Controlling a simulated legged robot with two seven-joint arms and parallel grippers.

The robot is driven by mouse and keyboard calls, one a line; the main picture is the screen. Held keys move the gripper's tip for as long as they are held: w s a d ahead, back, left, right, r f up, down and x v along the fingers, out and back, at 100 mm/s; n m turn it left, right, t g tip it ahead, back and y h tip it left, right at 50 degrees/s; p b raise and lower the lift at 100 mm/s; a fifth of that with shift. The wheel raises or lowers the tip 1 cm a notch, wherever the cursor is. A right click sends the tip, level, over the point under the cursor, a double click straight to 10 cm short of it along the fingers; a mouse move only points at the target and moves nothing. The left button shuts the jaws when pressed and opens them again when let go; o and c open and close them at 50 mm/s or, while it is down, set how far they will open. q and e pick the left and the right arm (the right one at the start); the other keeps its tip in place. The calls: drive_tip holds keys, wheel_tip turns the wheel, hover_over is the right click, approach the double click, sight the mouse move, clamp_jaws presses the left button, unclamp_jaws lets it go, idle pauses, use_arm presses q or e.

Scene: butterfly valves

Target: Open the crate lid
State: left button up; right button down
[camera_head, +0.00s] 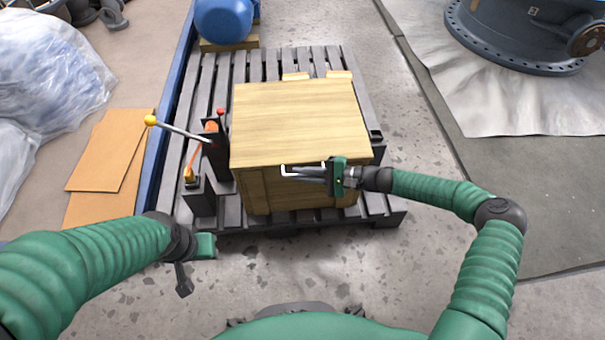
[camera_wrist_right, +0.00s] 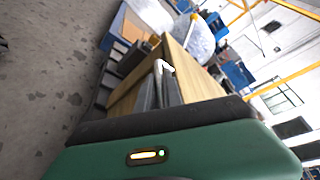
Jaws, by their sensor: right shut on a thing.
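The wooden crate (camera_head: 275,195) stands on a grey slatted pallet. Its flat light-wood lid (camera_head: 298,115) lies over the top, and I see no clear gap under it. A white handle (camera_head: 283,169) shows at the lid's front edge. My right gripper (camera_head: 305,171) reaches in from the right and is shut on this handle. In the right wrist view, the white handle (camera_wrist_right: 163,66) shows at the dark fingers, beside the crate (camera_wrist_right: 178,62). My left gripper (camera_head: 190,275) hangs low at the left, apart from the crate. Its jaw opening does not show clearly.
A lever with a yellow knob (camera_head: 150,120) and a dark stand (camera_head: 217,150) are close to the crate's left side. The pallet (camera_head: 205,80) extends behind. A blue motor (camera_head: 224,18) is at the back. A large blue flange (camera_head: 530,35) is at the upper right. Floor in front is clear.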

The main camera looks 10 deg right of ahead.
drive_tip(key=shift+s, duration=0.1)
